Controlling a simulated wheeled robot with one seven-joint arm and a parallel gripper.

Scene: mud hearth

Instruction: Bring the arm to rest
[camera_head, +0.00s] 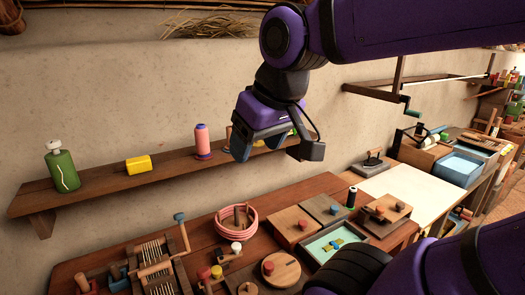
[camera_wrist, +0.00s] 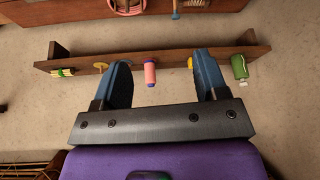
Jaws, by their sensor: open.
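My gripper (camera_head: 262,152) hangs in the air in front of the wall shelf, fingers pointing down and a little left. In the wrist view the gripper (camera_wrist: 164,82) has its two blue fingers spread wide with nothing held between them. The wooden shelf (camera_head: 100,192) lies beyond them. A pink spool (camera_head: 202,141) stands on it; in the wrist view the spool (camera_wrist: 150,73) shows in the gap between the fingers, apart from both. My purple arm comes in from the upper right. The gripper hides part of the shelf's right side in the head view.
On the shelf stand a green bottle (camera_head: 62,168) and a yellow block (camera_head: 138,163). The workbench (camera_head: 190,225) below is crowded with a pink coil (camera_head: 236,221), wooden boxes (camera_head: 291,225) and small tools. A pale board (camera_head: 408,188) lies mostly bare to the right.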

